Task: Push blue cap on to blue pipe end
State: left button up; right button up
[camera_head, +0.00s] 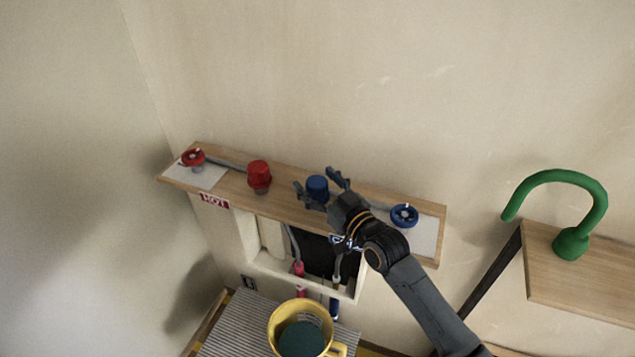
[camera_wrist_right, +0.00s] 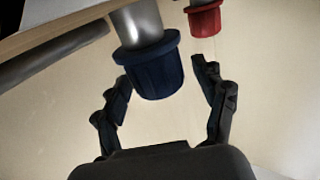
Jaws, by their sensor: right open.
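The blue cap (camera_head: 317,187) is on the wooden shelf in the head view, between the fingers of my right gripper (camera_head: 320,182). In the right wrist view the blue cap (camera_wrist_right: 154,72) sits at the end of a grey metal pipe (camera_wrist_right: 139,22). I cannot tell how far it is seated. The right gripper's fingers (camera_wrist_right: 165,85) are open on either side of the cap, with a clear gap at the right finger. Whether the left finger touches it is unclear. My left gripper is not in view.
A red cap (camera_head: 259,173) stands on the wooden shelf (camera_head: 225,188) to the left. A red valve (camera_head: 193,157) and a blue valve (camera_head: 404,215) sit near its ends. A wall opening with pipes and a yellow bucket (camera_head: 278,317) are below. A green hook (camera_head: 572,243) stands right.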

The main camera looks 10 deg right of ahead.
jog(key=v, duration=1.2)
jog(key=shift+f, duration=0.1)
